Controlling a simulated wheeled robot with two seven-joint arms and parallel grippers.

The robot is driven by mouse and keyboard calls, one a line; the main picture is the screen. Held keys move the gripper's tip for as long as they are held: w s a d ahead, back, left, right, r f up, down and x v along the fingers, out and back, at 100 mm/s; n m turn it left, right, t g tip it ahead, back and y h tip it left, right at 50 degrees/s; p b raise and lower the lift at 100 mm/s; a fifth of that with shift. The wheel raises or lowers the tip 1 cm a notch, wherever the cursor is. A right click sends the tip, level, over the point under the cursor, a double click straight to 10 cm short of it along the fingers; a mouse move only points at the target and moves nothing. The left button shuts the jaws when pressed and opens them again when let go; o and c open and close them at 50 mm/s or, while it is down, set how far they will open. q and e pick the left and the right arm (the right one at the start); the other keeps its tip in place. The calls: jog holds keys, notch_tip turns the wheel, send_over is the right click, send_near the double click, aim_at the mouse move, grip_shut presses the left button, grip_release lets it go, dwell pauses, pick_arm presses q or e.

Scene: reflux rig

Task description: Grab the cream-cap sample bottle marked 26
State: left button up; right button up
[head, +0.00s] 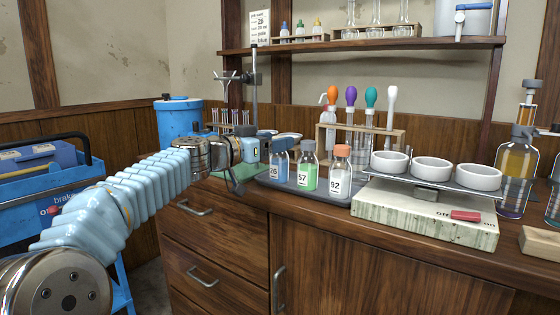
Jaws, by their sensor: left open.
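The bottle marked 26 (279,171) holds blue liquid and stands upright at the left end of a dark tray (317,197) on the wooden counter. My left gripper (271,140) is open at the top of this bottle, reaching in from the left. The gripper hides much of the bottle's cap, so I cannot tell its colour or whether the fingers touch it. Beside it stand the bottle marked 57 (307,175), with green liquid and a grey cap, and the bottle marked 92 (340,178), with pale liquid and an orange cap. My right gripper is out of view.
A hot plate (423,213) with several white dishes (431,169) stands right of the tray. A rack of droppers (401,145) is behind the bottles. A clamp stand (254,100) and blue drum (179,121) stand behind my arm. A shelf (360,44) runs above.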

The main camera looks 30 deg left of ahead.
pick_arm(q)
jog(key=x, duration=0.1)
jog(key=p+x, duration=0.2)
jog(key=x, duration=0.1)
jog(key=shift+a+r, duration=0.15)
jog(key=shift+r, duration=0.15)
jog(key=shift+w, duration=0.25)
jog(key=shift+f, duration=0.1)
grip_shut()
